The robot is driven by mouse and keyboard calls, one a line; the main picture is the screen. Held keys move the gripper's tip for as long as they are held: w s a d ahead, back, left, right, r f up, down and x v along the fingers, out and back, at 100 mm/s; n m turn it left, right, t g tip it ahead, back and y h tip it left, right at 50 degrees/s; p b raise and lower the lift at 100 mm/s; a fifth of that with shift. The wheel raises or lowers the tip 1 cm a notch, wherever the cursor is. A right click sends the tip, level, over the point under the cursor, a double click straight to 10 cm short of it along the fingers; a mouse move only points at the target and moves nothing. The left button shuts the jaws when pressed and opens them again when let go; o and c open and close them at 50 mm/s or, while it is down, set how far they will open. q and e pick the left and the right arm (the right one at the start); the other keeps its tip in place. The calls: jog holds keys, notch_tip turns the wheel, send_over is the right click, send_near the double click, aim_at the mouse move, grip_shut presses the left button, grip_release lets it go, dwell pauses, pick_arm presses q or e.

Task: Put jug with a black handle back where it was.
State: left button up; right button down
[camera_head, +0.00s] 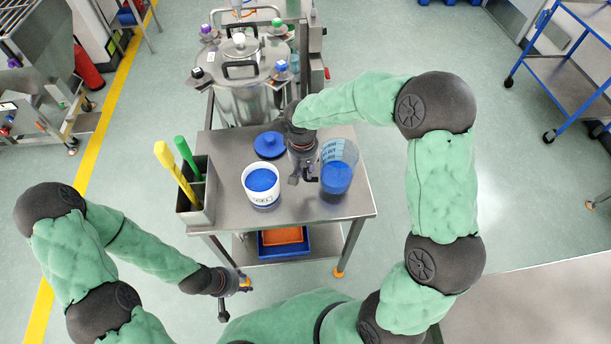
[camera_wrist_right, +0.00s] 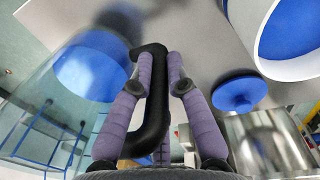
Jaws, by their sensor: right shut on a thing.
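The clear jug (camera_head: 339,152) with blue contents is at the right side of the steel table (camera_head: 300,210) in the head view, upright or nearly so. I cannot tell whether its base touches the tabletop. My right gripper (camera_head: 309,177) is at the jug's left side, shut on its black handle. In the right wrist view, the black handle (camera_wrist_right: 153,115) lies between the two purple fingers of the gripper (camera_wrist_right: 160,72), with the see-through jug (camera_wrist_right: 50,105) to the left. My left gripper (camera_head: 245,284) is low at the table's front left, away from the jug; its jaws are too small to read.
A white tub (camera_head: 262,200) with blue contents stands left of the jug. A blue lid (camera_head: 269,145) lies behind it. A steel holder (camera_head: 195,208) with yellow and green-handled tools is at the table's left edge. A steel vessel (camera_head: 240,95) stands behind the table.

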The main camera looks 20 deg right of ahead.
aim_at(306, 179)
jog(key=shift+f, duration=1.4)
jog(key=shift+b, duration=0.3)
jog(key=shift+f, duration=0.15)
jog(key=c, duration=1.2)
grip_release()
jog(key=shift+s, duration=0.1)
jog(key=shift+r, duration=0.4)
jog(key=r+p, duration=0.1)
jog(key=r, duration=0.6)
jog(key=r+p, duration=0.1)
jog(key=r, duration=0.3)
jog(key=shift+a+r+p, duration=0.25)
jog(key=shift+a+p, duration=0.05)
jog(key=shift+a, duration=0.05)
